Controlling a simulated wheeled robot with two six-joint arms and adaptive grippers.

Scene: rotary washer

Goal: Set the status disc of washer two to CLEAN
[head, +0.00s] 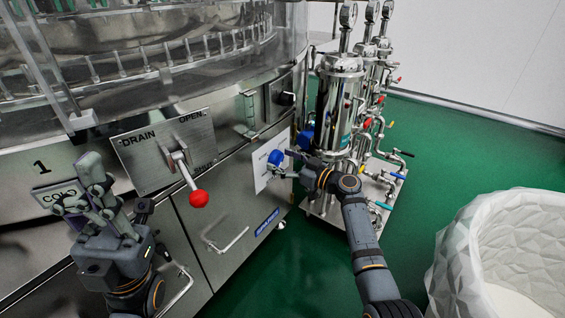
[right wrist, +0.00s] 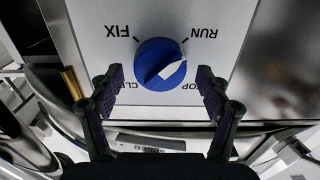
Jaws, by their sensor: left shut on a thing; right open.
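A blue round knob (right wrist: 150,58) with a white pointer mark sits on a pale panel (right wrist: 240,25). FIX and RUN read upside down; CLEAN and STOP are partly covered. The white mark's outer end lies on the right side, between RUN and STOP. In the head view, the knob (head: 274,157) is on the washer's side. My right gripper (right wrist: 160,76) is open, one finger on each side of the knob; contact cannot be told.
A DRAIN/OPEN plate (head: 141,155) carries a lever with a red ball (head: 199,198), between my two grippers. Steel filter columns (head: 338,100) with gauges and coloured valve handles stand behind the right arm. A white lined bin (head: 455,260) is at right. Green floor (head: 300,270) is open in front.

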